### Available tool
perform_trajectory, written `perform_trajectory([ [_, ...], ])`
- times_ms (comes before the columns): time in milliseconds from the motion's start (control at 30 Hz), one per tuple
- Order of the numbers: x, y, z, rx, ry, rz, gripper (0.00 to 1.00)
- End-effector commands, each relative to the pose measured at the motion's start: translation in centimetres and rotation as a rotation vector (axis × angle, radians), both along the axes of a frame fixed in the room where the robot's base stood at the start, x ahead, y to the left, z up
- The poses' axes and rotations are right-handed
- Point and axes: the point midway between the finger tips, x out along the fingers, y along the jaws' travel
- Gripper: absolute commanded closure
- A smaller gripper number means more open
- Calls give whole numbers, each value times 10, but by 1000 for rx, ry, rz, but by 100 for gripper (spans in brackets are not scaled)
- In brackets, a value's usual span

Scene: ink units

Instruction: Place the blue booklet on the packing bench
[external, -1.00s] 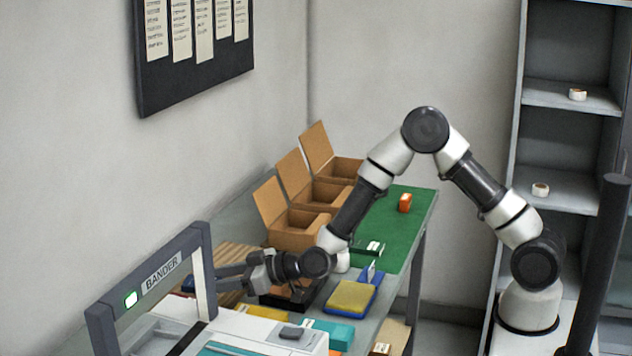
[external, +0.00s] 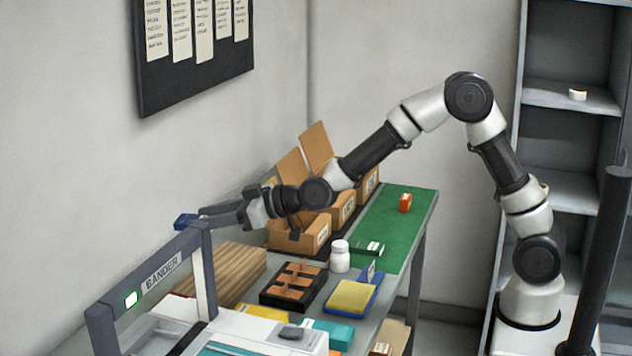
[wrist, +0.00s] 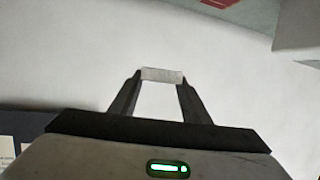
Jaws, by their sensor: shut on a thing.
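My gripper (external: 202,215) is at the left, raised above the bander frame, with its fingers shut on a small dark blue thing, the blue booklet (external: 185,221). Only its end shows beyond the fingertips in the external view. In the wrist view, my gripper (wrist: 161,82) has a narrow pale edge of the held booklet (wrist: 161,75) between its fingertips, with plain wall behind. The grey bench (external: 362,322) runs along the wall below, and a green mat (external: 400,232) covers its far end.
The bander (external: 150,275) stands at the near left. Behind it are brown slats (external: 235,268), a dark divided tray (external: 264,298), a white bottle (external: 339,257), a blue tray with a yellow pad (external: 352,297) and open cartons (external: 290,238).

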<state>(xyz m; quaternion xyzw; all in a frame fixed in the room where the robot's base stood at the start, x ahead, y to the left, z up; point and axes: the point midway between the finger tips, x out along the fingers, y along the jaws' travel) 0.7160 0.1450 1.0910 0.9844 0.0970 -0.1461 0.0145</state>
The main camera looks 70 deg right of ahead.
Motion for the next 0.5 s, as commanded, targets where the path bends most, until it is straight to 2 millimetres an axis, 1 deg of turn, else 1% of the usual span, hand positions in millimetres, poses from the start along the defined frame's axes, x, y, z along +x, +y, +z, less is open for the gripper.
perform_trajectory([
  [33,3,-16,-2,-1,4,-18,80],
  [167,9,-42,4,-3,3,-38,80],
  [267,13,-72,10,-2,3,-63,80],
  [367,17,-111,17,-3,1,-90,80],
  [467,18,-159,25,-4,2,-121,80],
  [500,16,-181,28,-4,2,-134,80],
])
